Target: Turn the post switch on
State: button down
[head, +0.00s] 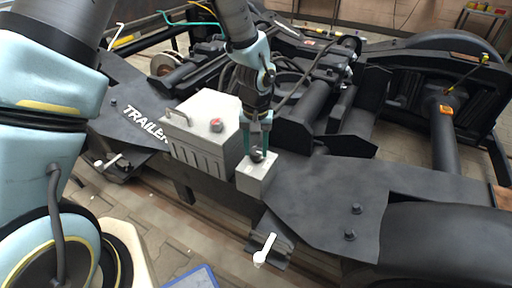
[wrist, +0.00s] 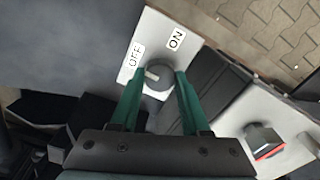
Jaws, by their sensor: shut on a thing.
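The post switch is a small pale box (head: 257,178) with a dark round knob (head: 257,156) on top. In the wrist view the box's top face (wrist: 165,46) carries an OFF label (wrist: 136,56) at left and an ON label (wrist: 177,39) at right. The knob (wrist: 160,80) has a white pointer mark on its left side, nearer OFF than ON. My gripper (head: 257,149) comes down from above, its green fingers on either side of the knob, shut on it. In the wrist view the gripper (wrist: 158,77) partly covers the knob's edges.
A larger grey box (head: 203,125) with a red-and-black knob (head: 216,125) and a handle stands just left of the post switch. Both sit on the dark bogie frame (head: 325,200). A white lever (head: 265,249) sticks out below in front; another (head: 113,160) is at left.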

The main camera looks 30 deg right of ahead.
jog(key=shift+m, duration=0.3)
jog(key=m+p, duration=0.1)
jog(key=m, duration=0.3)
jog(key=shift+r+p, duration=0.1)
jog(key=shift+p, duration=0.3)
jog(key=m+p, duration=0.1)
jog(key=m, duration=0.3)
jog(key=shift+p, duration=0.35)
jog(key=m+p, duration=0.2)
jog(key=m, duration=0.3)
jog(key=shift+m, duration=0.4)
jog(key=shift+m+p, duration=0.6)
jog(key=shift+m, duration=1.3)
jog(key=shift+c, duration=1.9)
grip_release()
